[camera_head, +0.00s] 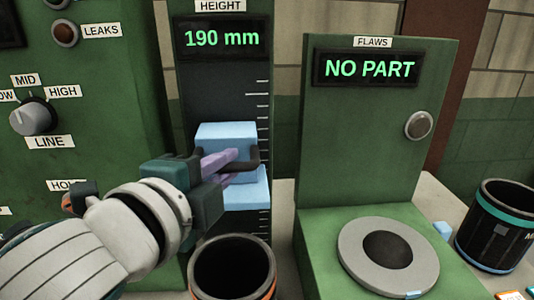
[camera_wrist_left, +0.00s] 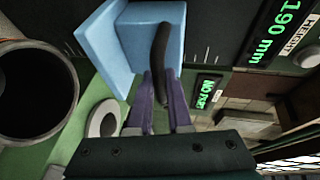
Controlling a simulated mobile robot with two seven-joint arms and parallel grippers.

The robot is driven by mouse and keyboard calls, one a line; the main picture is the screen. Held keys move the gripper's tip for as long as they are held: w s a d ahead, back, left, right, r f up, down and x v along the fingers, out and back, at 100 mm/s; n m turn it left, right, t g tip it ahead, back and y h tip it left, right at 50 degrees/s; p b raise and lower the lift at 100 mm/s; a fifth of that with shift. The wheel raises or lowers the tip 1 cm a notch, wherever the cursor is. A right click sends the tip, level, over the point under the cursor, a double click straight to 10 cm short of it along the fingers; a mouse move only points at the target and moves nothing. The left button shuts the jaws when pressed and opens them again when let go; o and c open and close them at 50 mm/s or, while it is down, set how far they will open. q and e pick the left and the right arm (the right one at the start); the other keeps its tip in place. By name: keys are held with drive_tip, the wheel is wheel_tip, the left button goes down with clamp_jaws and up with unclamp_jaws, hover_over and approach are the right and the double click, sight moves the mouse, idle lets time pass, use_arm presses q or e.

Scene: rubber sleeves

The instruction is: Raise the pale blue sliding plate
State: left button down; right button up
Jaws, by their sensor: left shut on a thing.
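The pale blue sliding plate (camera_head: 226,138) sits on the dark vertical scale of the height gauge, whose display (camera_head: 222,38) reads 190 mm. It has a block-like upper part, a ledge below and a dark bar handle (camera_head: 255,160). In the left wrist view the plate (camera_wrist_left: 102,42) and its handle (camera_wrist_left: 161,60) show close up. My left gripper (camera_head: 240,158) has its purple fingers shut on the handle; they also show in the left wrist view (camera_wrist_left: 160,92). My right gripper is in neither view.
A black bin with an orange rim (camera_head: 233,241) stands below the plate. To the right is a green flaw tester with a round grey pad (camera_head: 348,258) and a NO PART display (camera_head: 369,68). A teal-rimmed black bin (camera_head: 478,242) stands at the far right.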

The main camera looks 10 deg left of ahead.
use_arm(q)
wheel_tip(320, 180, up, 9)
drive_tip(key=p, duration=0.7)
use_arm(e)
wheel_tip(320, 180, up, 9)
use_arm(q)
drive_tip(key=shift+d, duration=0.1)
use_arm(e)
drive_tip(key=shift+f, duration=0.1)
use_arm(q)
drive_tip(key=c, duration=0.9)
unclamp_jaws()
drive_tip(key=shift+o, duration=0.3)
drive_tip(key=shift+f, duration=0.1)
drive_tip(key=b+v, duration=0.2)
drive_tip(key=v, duration=0.8)
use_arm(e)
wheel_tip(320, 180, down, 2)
